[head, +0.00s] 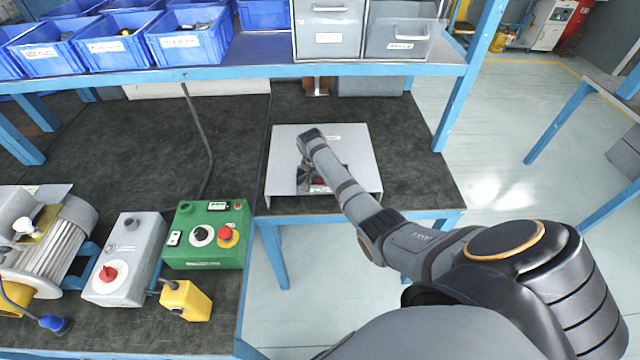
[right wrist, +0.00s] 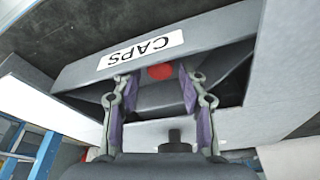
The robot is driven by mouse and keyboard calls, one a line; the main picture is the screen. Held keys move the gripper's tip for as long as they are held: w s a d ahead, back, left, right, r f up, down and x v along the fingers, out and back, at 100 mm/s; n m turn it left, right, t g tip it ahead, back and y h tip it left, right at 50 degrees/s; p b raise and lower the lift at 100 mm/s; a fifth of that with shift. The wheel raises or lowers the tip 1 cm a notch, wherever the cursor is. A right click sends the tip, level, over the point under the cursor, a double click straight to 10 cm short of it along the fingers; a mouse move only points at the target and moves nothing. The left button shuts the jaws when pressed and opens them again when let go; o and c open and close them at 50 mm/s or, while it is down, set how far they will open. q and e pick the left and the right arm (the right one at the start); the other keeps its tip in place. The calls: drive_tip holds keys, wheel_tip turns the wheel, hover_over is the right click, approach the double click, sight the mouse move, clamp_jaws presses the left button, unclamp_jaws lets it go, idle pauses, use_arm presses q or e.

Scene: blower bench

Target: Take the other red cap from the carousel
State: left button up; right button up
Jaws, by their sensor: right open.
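The carousel is a light grey housing (head: 285,150) on the dark bench; its CAPS label (right wrist: 141,50) shows in the right wrist view, above a dark opening. One red cap (right wrist: 160,72) sits in that opening, partly hidden by the housing's edge. My right gripper (right wrist: 158,86) is open, its two purple-padded fingers on either side of the cap with gaps to it. My left gripper is not in view.
A green control box (head: 208,236), a grey box with a red knob (head: 124,258), a yellow block (head: 186,300) and a motor (head: 50,245) stand on the left. A shelf with blue bins (head: 187,38) and grey drawers (head: 328,28) hangs above the back. Blue posts (head: 470,75) flank the bench.

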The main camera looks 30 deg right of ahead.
drive_tip(key=shift+w+d+f, duration=0.1)
drive_tip(key=shift+f, duration=0.4)
drive_tip(key=c, duration=0.5)
drive_tip(key=shift+r, duration=0.1)
